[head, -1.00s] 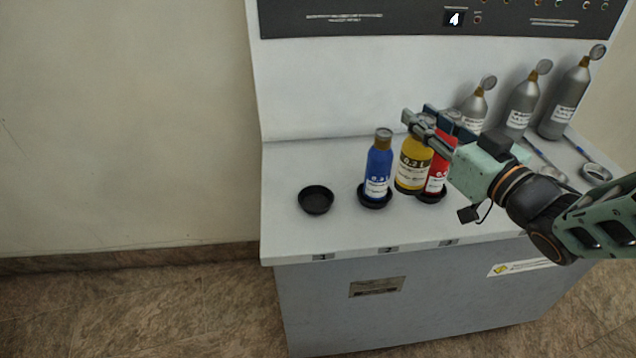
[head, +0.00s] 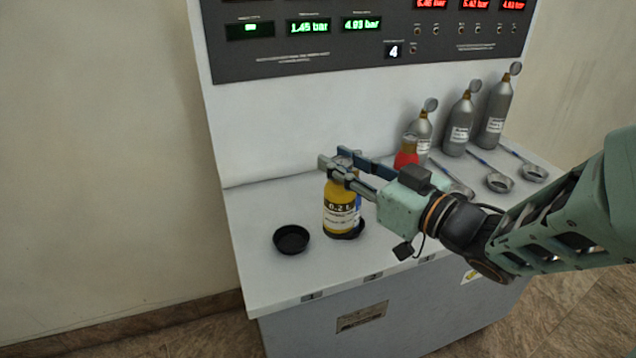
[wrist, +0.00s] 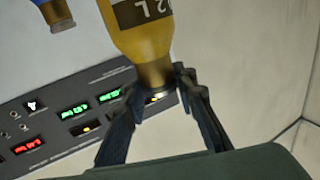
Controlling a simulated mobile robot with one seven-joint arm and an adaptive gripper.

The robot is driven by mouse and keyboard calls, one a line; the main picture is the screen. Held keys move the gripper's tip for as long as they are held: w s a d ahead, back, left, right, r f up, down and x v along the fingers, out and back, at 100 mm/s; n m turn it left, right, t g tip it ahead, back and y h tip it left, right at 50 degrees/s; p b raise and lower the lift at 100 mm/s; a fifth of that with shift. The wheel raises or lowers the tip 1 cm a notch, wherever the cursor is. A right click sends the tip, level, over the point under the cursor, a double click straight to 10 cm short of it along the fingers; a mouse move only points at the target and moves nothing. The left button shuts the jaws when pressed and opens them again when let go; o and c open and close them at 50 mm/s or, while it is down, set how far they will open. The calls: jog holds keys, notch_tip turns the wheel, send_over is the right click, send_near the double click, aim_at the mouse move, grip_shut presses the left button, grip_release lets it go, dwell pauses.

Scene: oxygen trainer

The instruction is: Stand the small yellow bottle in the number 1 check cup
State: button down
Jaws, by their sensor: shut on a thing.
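The small yellow bottle (head: 340,210) is upright, labelled 0.2 L, and my gripper (head: 342,170) is shut on its neck. In the wrist view the bottle (wrist: 148,45) also sits between my gripper's fingers (wrist: 157,90). The number 1 check cup (head: 291,240) is a black, empty, round cup to the left of the bottle, above the "1" tag on the front edge. The bottle hangs in front of the blue bottle (head: 358,207), which is mostly hidden behind it. The gap between the yellow bottle and the counter cannot be told exactly.
A red bottle (head: 406,160) stands to the right, partly hidden by my gripper. The display panel (head: 300,40) rises behind. The counter (head: 250,205) left of the cup is clear.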

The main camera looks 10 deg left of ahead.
aim_at(326, 218)
jog(key=w+a+f+b, duration=0.1)
jog(key=w+a+f, duration=0.6)
jog(key=a+f, duration=0.5)
jog(key=shift+f+b, duration=0.35)
jog(key=shift+f, duration=0.05)
jog(key=shift+f+b, duration=0.25)
jog(key=shift+b, duration=0.05)
jog(key=c, duration=1.6)
grip_release()
jog(key=shift+s, duration=0.1)
jog(key=shift+r, duration=0.15)
jog(key=shift+p+v, duration=0.8)
jog(key=shift+v, duration=5.2)
